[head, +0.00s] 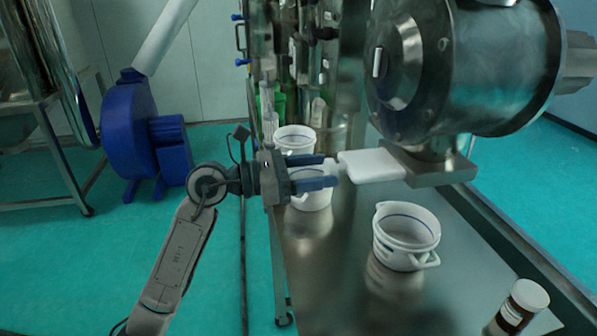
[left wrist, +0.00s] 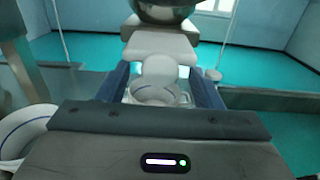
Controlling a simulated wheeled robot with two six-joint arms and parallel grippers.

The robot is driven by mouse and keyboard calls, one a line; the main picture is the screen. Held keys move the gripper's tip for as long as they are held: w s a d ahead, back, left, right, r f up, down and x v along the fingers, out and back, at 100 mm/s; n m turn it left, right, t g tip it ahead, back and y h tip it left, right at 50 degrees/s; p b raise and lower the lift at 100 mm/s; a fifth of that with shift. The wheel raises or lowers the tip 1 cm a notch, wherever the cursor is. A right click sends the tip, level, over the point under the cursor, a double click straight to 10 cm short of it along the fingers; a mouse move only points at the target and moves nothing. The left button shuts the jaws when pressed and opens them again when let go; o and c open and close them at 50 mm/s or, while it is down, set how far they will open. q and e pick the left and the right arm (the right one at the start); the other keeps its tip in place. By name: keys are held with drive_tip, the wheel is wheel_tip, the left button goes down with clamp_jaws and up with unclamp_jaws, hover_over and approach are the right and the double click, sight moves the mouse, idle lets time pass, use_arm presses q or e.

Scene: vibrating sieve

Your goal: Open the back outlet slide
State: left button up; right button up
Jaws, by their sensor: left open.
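The back outlet slide (head: 372,165) is a flat white plate that sticks out to the left from the metal outlet block (head: 432,165) under the steel drum. Its narrow end tab points at my left gripper (head: 331,172). The gripper is open, with its two blue fingers one on each side of the tab. The left wrist view also shows the slide (left wrist: 160,42), with its rounded tab (left wrist: 159,68) between the fingertips. I cannot tell whether the fingers touch it. My right gripper is in neither view.
A white bucket (head: 405,238) stands on the steel table (head: 335,280) below the slide. Other white buckets stand under and behind my gripper, one of them here (head: 295,138). A brown bottle with a white cap (head: 518,306) is at the front right. A blue machine (head: 140,135) stands at the left.

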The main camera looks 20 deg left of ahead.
use_arm(q)
drive_tip(key=shift+s+a+f+b, duration=0.2)
drive_tip(key=shift+s+a+b, duration=0.15)
drive_tip(key=shift+a, duration=0.1)
drive_tip(key=b+v, duration=0.5)
drive_tip(key=v, duration=0.4)
drive_tip(key=shift+r+b, duration=0.15)
drive_tip(key=shift+b, duration=0.15)
drive_tip(key=shift+s+a, duration=0.1)
